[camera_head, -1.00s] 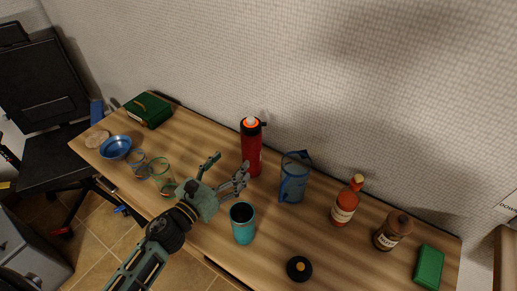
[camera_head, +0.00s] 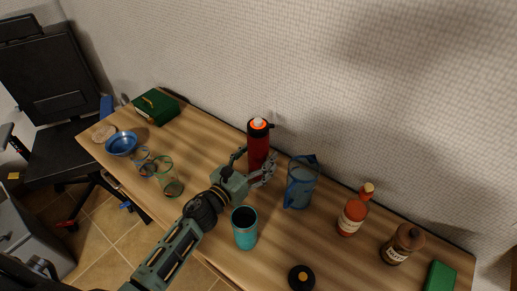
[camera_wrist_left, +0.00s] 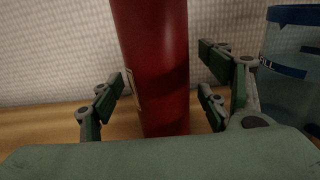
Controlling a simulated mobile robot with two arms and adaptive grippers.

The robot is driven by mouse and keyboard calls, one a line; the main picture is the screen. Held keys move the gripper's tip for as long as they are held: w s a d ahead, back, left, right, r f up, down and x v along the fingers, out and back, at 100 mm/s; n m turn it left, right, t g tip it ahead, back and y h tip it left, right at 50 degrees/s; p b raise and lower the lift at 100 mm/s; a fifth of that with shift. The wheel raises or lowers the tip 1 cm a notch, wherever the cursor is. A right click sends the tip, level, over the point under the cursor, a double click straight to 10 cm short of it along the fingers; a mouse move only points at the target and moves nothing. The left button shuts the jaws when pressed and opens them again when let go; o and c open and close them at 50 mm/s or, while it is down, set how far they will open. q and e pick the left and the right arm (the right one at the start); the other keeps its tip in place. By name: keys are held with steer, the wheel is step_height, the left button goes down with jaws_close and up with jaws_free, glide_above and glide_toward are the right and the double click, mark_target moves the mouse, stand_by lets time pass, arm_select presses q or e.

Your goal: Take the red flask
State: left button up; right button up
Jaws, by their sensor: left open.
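The red flask (camera_head: 257,147) stands upright on the wooden table near the wall, with a black and orange top. In the left wrist view the flask (camera_wrist_left: 155,65) rises between the open fingers, and its top is out of that frame. In the left wrist view a gap shows between the left finger and the flask. The flask's base is partly hidden by the gripper. My right gripper is not in view.
A blue pitcher (camera_head: 300,184) stands close to the right of the gripper. A teal cup (camera_head: 245,229) stands in front. Glasses (camera_head: 166,172) and a blue bowl (camera_head: 121,143) are at left. A sauce bottle (camera_head: 352,214) and a brown bottle (camera_head: 398,247) are at right.

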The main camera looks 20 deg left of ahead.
arm_select(q)
steer(key=shift+w, duration=0.2)
steer(key=shift+c, duration=0.7)
jaws_close()
steer(key=shift+r, duration=0.15)
